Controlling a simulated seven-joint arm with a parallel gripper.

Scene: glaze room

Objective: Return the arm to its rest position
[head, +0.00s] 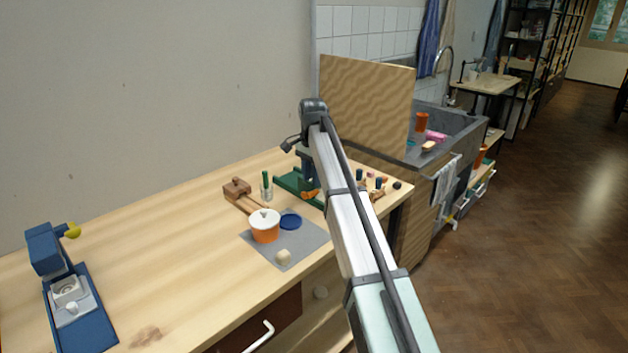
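My arm reaches from the lower right of the head view up over the wooden worktop (190,235). Its wrist bends down near the back of the worktop. My gripper (308,182) points down over or beside a green tray-like holder (288,182). The arm's own links hide part of this area. The fingers are too small and dark to tell whether they are open or shut. A small orange-brown patch shows at the fingertips, and I cannot tell whether it is held.
A grey mat (300,246) bears an orange pot (264,232) with a white lid, a blue disc (290,221) and a beige knob (283,257). A blue machine (60,270) is left; a wooden panel (365,100) and sink (445,130) are right.

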